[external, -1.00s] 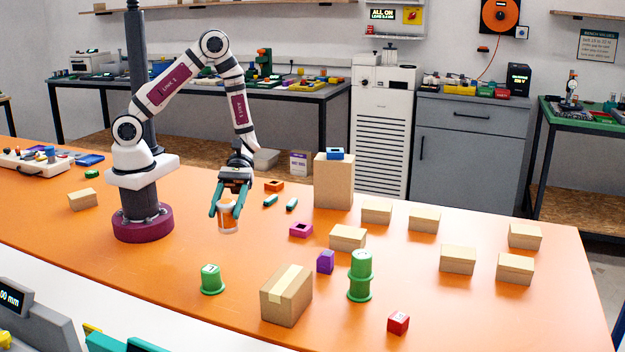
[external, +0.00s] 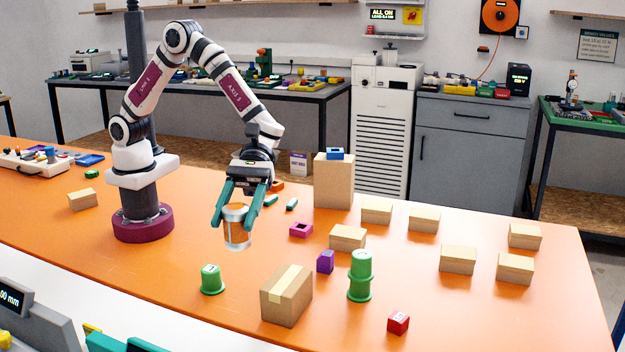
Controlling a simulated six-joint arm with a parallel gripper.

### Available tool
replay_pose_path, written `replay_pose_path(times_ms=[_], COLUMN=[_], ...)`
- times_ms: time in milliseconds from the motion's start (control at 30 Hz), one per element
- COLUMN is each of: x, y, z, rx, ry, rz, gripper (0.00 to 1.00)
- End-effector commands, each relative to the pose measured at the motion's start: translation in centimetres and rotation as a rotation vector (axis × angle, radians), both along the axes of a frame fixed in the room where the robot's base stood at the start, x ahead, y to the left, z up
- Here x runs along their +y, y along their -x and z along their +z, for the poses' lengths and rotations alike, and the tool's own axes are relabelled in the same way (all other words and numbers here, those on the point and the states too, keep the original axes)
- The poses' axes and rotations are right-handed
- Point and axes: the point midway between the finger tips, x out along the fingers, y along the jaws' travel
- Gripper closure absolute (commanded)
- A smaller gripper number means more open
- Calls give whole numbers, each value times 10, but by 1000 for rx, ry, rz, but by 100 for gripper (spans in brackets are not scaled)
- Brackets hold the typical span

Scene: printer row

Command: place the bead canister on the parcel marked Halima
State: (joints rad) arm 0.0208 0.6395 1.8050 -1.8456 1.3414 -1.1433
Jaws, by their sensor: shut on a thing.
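My gripper (external: 239,207) is shut on a small canister (external: 237,236) with an orange band and white lower part, held upright above the orange table between the teal fingers. Several small tan parcels stand on the right half of the table: one near the middle (external: 348,237), two behind it (external: 376,212) and (external: 424,219), and others farther right (external: 457,259), (external: 515,268) and (external: 524,236). No name is readable on any parcel, so I cannot tell which is marked Halima.
A taped carton (external: 287,295), green cylinders (external: 360,276) and (external: 211,280), a purple block (external: 325,262) and a red cube (external: 398,322) stand towards the front. A tall box (external: 334,181) with a blue item on top stands behind. The orange table (external: 430,300) has bare room at right.

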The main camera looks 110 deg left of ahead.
Motion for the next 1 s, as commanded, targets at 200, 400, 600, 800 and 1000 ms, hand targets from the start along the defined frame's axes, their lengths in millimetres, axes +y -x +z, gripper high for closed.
replay_pose_path(times_ms=[200,400,600,800,1000], x=[46,61,61,61,60], y=[-49,-64,-64,-64,-64], z=[-41,-57,-93,-94,-96], rx=[0,0,3,-1,-1], ry=[0,-1,-1,-2,-2], rz=[3,0,1,1,0], gripper=[100,100,100,100,25])
